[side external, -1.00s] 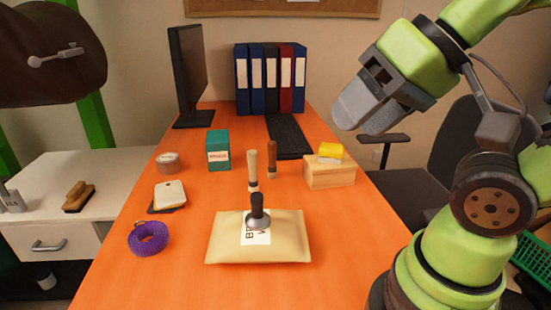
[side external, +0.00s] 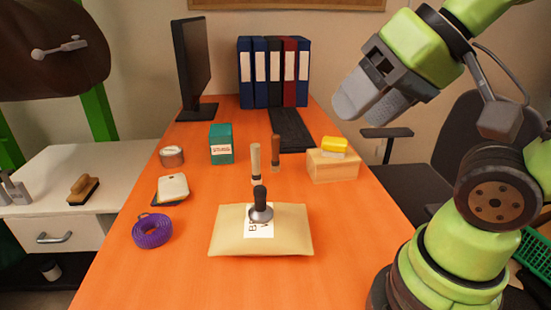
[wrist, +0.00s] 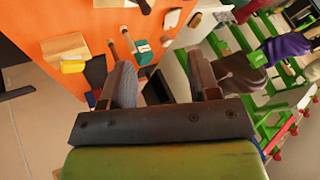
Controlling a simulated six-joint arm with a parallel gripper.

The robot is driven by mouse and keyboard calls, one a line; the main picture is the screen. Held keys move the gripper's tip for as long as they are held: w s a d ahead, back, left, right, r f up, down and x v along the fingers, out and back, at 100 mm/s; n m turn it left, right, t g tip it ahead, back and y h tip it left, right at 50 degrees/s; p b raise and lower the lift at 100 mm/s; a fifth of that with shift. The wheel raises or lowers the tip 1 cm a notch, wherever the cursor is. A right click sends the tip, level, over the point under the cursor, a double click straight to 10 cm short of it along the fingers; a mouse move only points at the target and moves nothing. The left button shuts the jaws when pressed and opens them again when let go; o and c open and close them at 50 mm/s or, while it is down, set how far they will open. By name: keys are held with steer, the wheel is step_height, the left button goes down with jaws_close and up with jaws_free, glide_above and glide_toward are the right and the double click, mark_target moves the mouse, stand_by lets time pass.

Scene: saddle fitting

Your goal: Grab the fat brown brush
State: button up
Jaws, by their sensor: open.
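A brown-handled upright tool (side external: 275,152) stands on the orange table beside a paler wooden-handled one (side external: 255,163). A squat brown brush with dark bristles (side external: 82,189) lies on the white cabinet at the left. I cannot tell for sure which of these is the fat brown brush. My gripper (side external: 375,100) is high over the table's right side, well apart from all of them. In the wrist view my gripper (wrist: 163,85) has its two fingers spread with nothing held between them.
A padded envelope (side external: 290,235) with a black-handled tamper (side external: 261,205) lies in front. A teal box (side external: 221,145), purple coil (side external: 152,231), tape roll (side external: 172,156), and wooden block (side external: 332,167) with a yellow sponge (side external: 334,146) stand around. Monitor (side external: 191,68) and binders (side external: 273,73) are behind.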

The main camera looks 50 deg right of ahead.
steer(key=w+d+m+g+h, duration=0.1)
steer(key=w+d+m+h, duration=0.3)
steer(key=w, duration=0.6)
steer(key=m+g+h, duration=0.2)
glide_above(276, 142)
steer(key=s+a, duration=0.5)
steer(key=a, duration=0.2)
step_height(276, 142, down, 10)
steer(key=shift+m+g+h, duration=0.3)
steer(key=shift+m+h, duration=0.2)
steer(key=shift+h, duration=0.2)
steer(key=x, duration=1.2)
steer(key=shift+w+d+f, duration=0.15)
steer(key=shift+w+f, duration=0.1)
steer(key=shift+w, duration=0.2)
steer(key=shift+d+r+x, duration=0.1)
steer(key=shift+d+x, duration=0.05)
steer(key=shift+x, duration=1.25)
steer(key=shift+d+r+x, duration=0.1)
steer(key=shift+d+x, duration=0.05)
steer(key=shift+x, duration=1.2)
steer(key=shift+w, duration=0.15)
jaws_close()
